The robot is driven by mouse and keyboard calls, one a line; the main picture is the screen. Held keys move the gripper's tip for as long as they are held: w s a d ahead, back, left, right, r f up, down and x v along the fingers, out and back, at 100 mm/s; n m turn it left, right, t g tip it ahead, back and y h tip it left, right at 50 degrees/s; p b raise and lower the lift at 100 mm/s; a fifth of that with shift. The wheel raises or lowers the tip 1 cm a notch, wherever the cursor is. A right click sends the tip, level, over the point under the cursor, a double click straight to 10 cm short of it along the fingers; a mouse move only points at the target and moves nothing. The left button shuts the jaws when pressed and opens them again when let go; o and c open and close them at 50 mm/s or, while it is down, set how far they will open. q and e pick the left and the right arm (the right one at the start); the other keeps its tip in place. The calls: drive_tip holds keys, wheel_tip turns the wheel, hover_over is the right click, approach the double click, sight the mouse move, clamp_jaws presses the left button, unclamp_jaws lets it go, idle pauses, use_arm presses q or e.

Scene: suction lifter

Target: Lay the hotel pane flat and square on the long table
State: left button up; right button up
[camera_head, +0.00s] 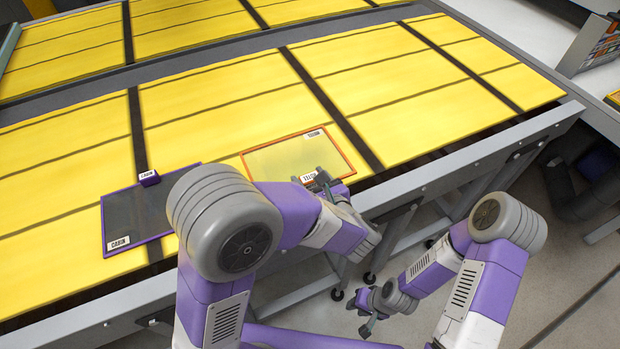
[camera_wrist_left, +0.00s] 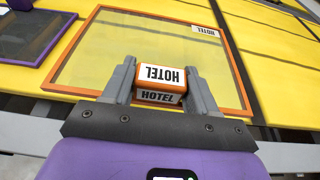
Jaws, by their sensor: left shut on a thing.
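The hotel pane (camera_head: 292,153) is a clear sheet in an orange frame with white HOTEL labels. It lies over the near edge of the yellow-topped long table (camera_head: 225,115), slightly turned against the dark strips; I cannot tell whether it touches the top all over. My left gripper (camera_head: 312,178) is at the pane's near side. In the left wrist view it (camera_wrist_left: 160,85) is shut on an orange HOTEL block (camera_wrist_left: 159,96) at that side, which fills the space between the fingers. My right gripper (camera_head: 366,312) hangs low in front of the table, empty, its fingers apart.
A purple-framed cabin pane (camera_head: 128,205) lies left of the hotel pane, with a small purple CABIN block (camera_head: 149,178) at its far edge. My left arm covers part of it. The table's grey front rail (camera_head: 450,178) runs close by. The yellow top beyond both panes is clear.

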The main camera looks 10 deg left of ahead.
use_arm(q)
drive_tip(key=shift+w+f+b, duration=0.1)
drive_tip(key=shift+f+b, duration=2.5)
drive_tip(key=shift+f, duration=0.7)
drive_tip(key=shift+f, duration=0.75)
drive_tip(key=o, duration=1.5)
drive_tip(key=shift+f, duration=0.1)
